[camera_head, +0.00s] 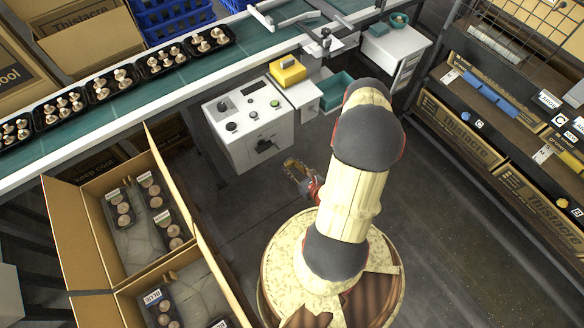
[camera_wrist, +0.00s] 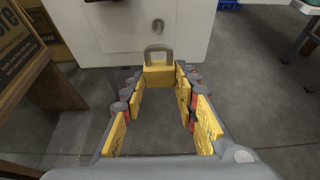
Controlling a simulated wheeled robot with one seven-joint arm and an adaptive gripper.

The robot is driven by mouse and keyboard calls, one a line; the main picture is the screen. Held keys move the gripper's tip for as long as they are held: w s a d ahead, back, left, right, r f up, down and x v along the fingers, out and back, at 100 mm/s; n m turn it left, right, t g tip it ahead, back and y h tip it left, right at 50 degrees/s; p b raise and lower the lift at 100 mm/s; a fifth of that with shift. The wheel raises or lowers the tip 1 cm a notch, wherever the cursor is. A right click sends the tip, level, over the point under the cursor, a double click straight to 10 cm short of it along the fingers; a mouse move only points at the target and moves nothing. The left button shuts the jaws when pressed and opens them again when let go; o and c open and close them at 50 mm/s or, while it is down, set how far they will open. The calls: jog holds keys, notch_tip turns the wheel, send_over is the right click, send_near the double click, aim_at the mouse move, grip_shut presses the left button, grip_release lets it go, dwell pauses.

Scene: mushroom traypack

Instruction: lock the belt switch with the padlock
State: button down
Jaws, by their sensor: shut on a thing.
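The yellow padlock (camera_wrist: 158,75) with its grey shackle pointing up and away is between my fingertips in the wrist view. My gripper (camera_wrist: 157,82) is shut on it. In the head view my gripper (camera_head: 295,168) is small and partly hidden by my arm, low in front of the white control box (camera_head: 228,151). The shackle is apart from that fitting in the picture.
The conveyor (camera_head: 130,92) with trays of mushrooms runs behind the box. A yellow device (camera_head: 287,71) and a teal bin (camera_head: 336,92) stand near it. An open carton (camera_head: 72,235) is at the left and a shelf (camera_head: 500,110) at the right. Floor below is clear.

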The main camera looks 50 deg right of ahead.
jog(key=shift+w+d+f+b, duration=0.1)
jog(key=shift+w+d+b, duration=0.15)
jog(key=shift+w, duration=1)
jog(key=shift+w+d+f+b, duration=0.1)
jog(key=shift+w+d, duration=0.25)
jog(key=shift+w, duration=0.9)
jog(key=shift+w+d+f+b, duration=0.1)
jog(key=shift+w+d+b, duration=0.15)
jog(key=shift+w, duration=1)
jog(key=shift+w+d+f+b, duration=0.2)
jog(key=shift+w+f+b, duration=0.15)
jog(key=shift+w, duration=0.25)
jog(key=c, duration=1.3)
grip_release()
jog(key=v, duration=1.2)
